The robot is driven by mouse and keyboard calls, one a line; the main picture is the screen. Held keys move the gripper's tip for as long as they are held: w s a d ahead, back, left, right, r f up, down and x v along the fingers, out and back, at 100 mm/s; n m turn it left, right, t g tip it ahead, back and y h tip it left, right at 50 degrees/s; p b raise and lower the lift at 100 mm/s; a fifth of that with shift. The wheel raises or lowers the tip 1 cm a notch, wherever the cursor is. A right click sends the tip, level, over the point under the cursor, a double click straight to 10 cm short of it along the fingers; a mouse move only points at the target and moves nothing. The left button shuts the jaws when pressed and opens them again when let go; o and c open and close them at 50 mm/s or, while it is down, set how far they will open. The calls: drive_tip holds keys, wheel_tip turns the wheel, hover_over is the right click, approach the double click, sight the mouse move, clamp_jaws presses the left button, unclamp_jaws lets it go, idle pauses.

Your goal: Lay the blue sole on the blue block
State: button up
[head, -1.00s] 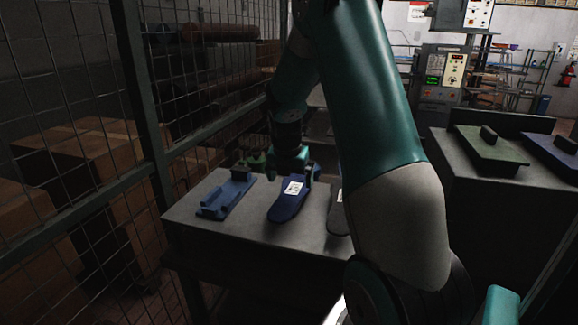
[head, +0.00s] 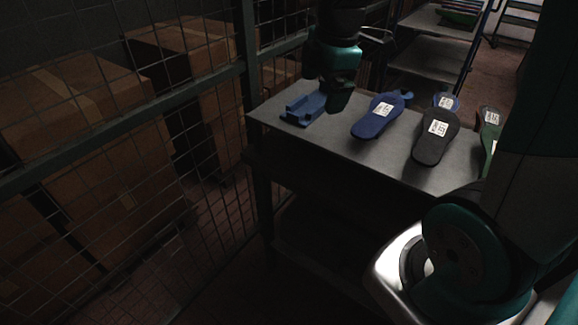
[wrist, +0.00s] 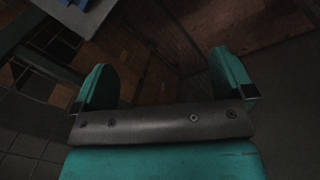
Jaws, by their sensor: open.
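A dark blue sole (head: 370,124) with a white label lies flat on the grey table, right of my gripper (head: 338,98). A second blue sole (head: 446,101) with a label lies farther back, partly hidden. A lighter blue stepped piece (head: 303,112) lies at the table's left end, just left of my gripper. The dark blue block on the right-hand bench, seen earlier, is out of view now. My gripper hangs over the table's left part. In the wrist view, its teal fingers (wrist: 165,80) are wide apart with nothing between them.
A black sole (head: 435,145) and a green sole (head: 489,135) lie on the table (head: 395,168) to the right. A mesh fence (head: 130,135) runs along the left, with cardboard boxes (head: 110,90) behind it. Shelving (head: 430,55) stands behind the table.

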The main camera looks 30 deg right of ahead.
drive_tip(key=s+a+r+m+g+y, duration=0.1)
drive_tip(key=s+a+m+y, duration=0.3)
drive_tip(key=s+a+m, duration=0.5)
drive_tip(key=s+a+g, duration=0.1)
drive_tip(key=s+a, duration=0.7)
drive_tip(key=a, duration=0.1)
drive_tip(key=shift+s+a, duration=0.3)
drive_tip(key=shift+a, duration=0.05)
